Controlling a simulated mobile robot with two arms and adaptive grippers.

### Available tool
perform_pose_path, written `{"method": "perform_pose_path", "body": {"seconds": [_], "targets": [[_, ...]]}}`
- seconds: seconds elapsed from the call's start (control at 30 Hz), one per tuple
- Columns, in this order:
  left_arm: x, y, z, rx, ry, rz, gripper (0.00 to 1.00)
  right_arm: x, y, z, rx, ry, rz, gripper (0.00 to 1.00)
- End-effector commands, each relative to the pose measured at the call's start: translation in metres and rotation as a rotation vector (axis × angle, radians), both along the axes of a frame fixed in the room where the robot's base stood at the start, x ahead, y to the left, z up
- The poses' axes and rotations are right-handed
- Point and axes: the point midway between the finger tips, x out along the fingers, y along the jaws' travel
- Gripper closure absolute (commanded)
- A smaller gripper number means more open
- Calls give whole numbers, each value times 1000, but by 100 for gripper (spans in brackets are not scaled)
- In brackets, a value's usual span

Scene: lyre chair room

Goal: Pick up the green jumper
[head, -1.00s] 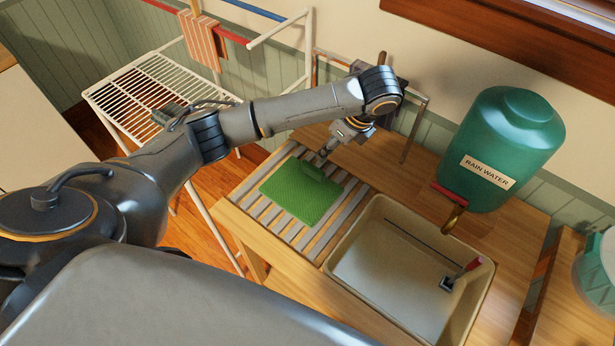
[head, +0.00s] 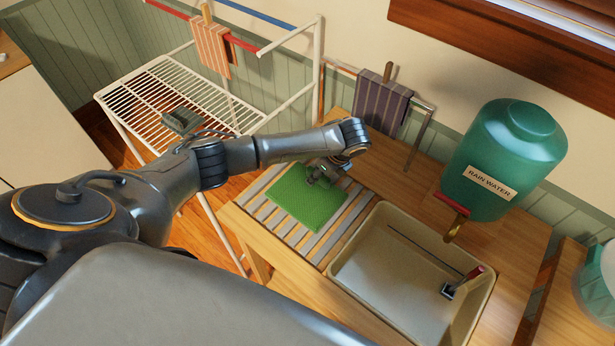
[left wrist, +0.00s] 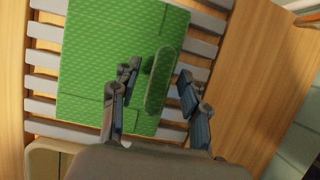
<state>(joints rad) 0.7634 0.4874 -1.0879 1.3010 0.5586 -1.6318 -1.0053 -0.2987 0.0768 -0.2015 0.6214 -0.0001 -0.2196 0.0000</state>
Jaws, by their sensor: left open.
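The green jumper (head: 302,204) lies flat and folded on a slatted rack, and it also shows in the left wrist view (left wrist: 95,60). A raised green roll or fold (left wrist: 160,82) stands up from it near its right edge in that view. My left gripper (head: 318,178) is over the jumper's far right part in the head view. In the left wrist view its open fingers (left wrist: 158,82) stand on either side of the raised fold. I cannot tell whether they touch it. My right gripper is not in view.
The slatted rack (head: 335,235) lies on a wooden bench beside a beige sink (head: 378,300). A green rain water barrel (head: 505,160) stands at the right. A white drying rack (head: 150,85) and a striped cloth (head: 382,103) are at the back.

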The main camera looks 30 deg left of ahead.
Motion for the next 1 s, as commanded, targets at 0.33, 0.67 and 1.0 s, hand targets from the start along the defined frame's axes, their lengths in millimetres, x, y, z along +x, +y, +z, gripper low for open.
{"method": "perform_pose_path", "body": {"seconds": [0.33, 0.67, 1.0], "targets": [[0, 1, -3, -1, -1, 0, 73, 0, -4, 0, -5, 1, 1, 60], [1, 1, -2, 0, -2, 0, 100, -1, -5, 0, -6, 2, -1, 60], [1, 1, 8, -2, -4, -1, 100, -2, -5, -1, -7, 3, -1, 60]]}}
